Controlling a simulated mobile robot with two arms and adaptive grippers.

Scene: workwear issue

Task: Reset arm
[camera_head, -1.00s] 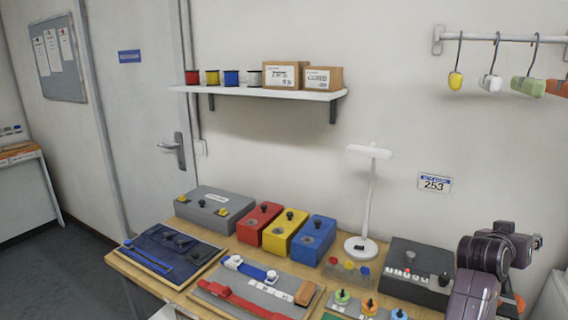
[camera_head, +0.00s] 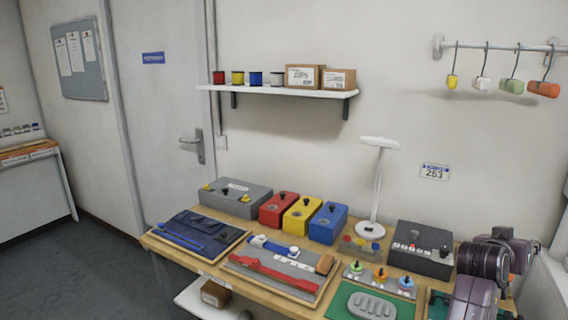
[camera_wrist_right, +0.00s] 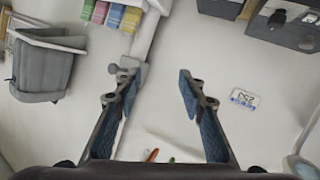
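My right arm (camera_head: 485,275) rises at the right edge of the bench in the head view; its fingers are not clear there. In the right wrist view my right gripper (camera_wrist_right: 156,85) is open, with its two blue-padded fingers apart and nothing between them. A small white and blue sign (camera_wrist_right: 243,98) shows beyond the right finger, against a pale wall. My left gripper is not in view.
The workbench (camera_head: 150,240) holds a grey control box (camera_head: 422,250), a lamp (camera_head: 372,190), coloured boxes (camera_head: 302,215) and several fixture boards close to my right arm. A shelf (camera_head: 280,92) and hook rail (camera_head: 500,46) are on the wall. Floor at left is clear.

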